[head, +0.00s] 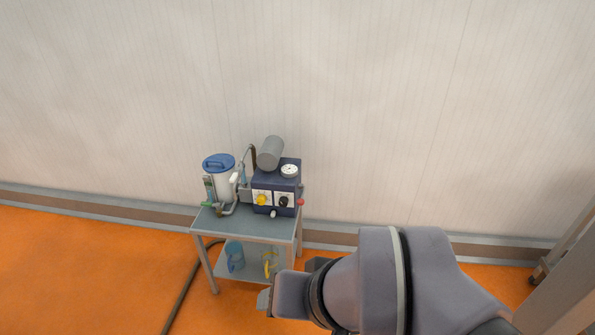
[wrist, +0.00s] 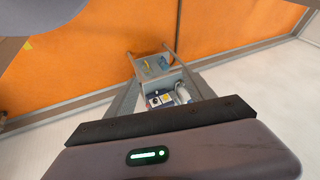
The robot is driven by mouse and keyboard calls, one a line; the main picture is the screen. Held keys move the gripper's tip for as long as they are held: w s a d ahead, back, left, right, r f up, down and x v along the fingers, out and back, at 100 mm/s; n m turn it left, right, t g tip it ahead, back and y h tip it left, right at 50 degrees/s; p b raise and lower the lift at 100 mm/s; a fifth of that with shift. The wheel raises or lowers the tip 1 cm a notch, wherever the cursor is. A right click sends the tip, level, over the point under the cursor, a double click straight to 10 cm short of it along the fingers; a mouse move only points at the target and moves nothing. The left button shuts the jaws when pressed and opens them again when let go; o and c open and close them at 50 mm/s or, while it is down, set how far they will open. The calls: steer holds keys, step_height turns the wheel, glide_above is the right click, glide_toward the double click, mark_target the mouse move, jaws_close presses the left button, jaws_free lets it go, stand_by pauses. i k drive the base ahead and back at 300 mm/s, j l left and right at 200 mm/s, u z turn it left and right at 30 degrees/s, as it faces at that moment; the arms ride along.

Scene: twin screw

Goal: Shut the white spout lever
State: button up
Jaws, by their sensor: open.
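A blue-grey machine box (head: 289,176) stands on a small grey cart, with a white container (head: 224,182) with a blue lid beside it on the left. A small white part (head: 234,178) shows at the container's right side, and a small white knob-like piece (head: 273,213) shows at the box's lower front. I cannot tell which is the spout lever, nor its position. My gripper (head: 288,282) is open and empty, nearer the camera and lower right of the cart in the head view. In the wrist view, the machine (wrist: 158,100) is small and partly hidden by my gripper's body.
The cart top (head: 245,228) has some bare room at the front. A blue vessel (head: 235,256) and a yellow object (head: 270,262) sit on its lower shelf. A dark hose (head: 184,290) runs over the orange floor. A pale wall stands close behind; a grey frame is at far right.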

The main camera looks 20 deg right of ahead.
mark_target(237, 173)
steer(key=i+u, duration=0.1)
steer(key=i, duration=0.85)
steer(key=i+l+u, duration=0.1)
steer(key=i, duration=0.8)
steer(key=l, duration=0.1)
